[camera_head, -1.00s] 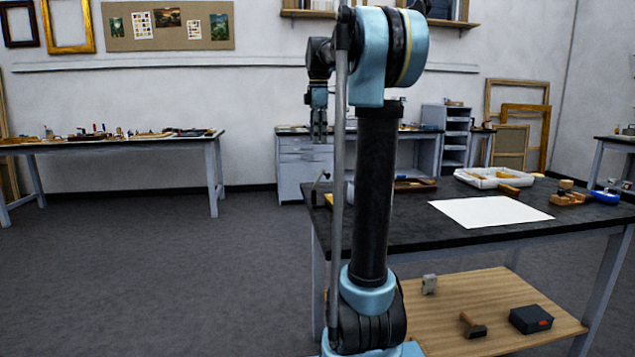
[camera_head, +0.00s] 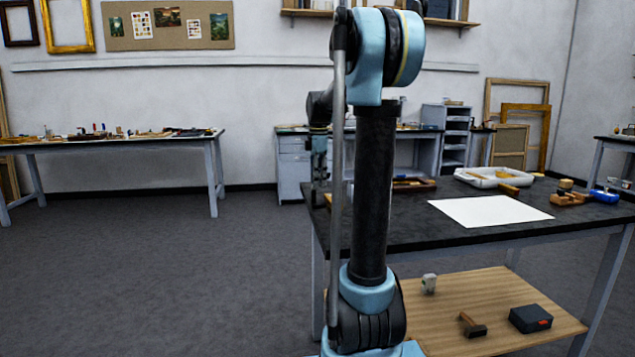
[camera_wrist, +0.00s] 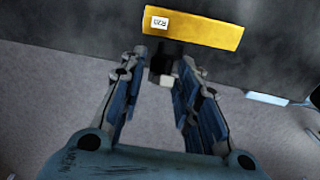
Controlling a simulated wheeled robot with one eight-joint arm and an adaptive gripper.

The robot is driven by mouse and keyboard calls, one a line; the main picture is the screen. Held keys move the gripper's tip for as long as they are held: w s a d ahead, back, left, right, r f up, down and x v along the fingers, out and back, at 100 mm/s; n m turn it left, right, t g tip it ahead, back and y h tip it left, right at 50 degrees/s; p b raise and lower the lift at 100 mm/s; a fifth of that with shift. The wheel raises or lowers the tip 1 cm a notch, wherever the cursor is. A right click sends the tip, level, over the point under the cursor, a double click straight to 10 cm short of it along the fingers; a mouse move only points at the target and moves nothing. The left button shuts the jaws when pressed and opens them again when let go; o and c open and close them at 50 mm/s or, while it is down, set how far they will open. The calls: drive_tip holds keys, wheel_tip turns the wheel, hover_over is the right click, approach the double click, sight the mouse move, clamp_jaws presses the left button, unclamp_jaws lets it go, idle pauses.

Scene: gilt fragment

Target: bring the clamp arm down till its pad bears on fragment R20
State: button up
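The gilt fragment R20 (camera_wrist: 205,32), a yellow bar with a white label, lies on the dark table top in the wrist view. In the head view, only a bit of yellow (camera_head: 328,199) shows beside my arm. My gripper (camera_wrist: 160,68) is open at the fragment's near side, its fingers apart. Between the fingertips is a small dark part with a pale block (camera_wrist: 166,80), seemingly part of the clamp; gaps seem to remain beside it. The clamp arm's angle and its pad cannot be made out. In the head view my gripper (camera_head: 319,190) is low at the table's left end.
The black-topped table (camera_head: 400,232) carries a white sheet (camera_head: 490,211), a white tray (camera_head: 490,182) and wooden blocks (camera_head: 565,194). A wooden shelf (camera_head: 500,300) below holds tools. Floor left of the table is clear.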

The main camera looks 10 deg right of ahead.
drive_tip(key=shift+f, duration=0.35)
drive_tip(key=shift+c, duration=0.2)
clamp_jaws()
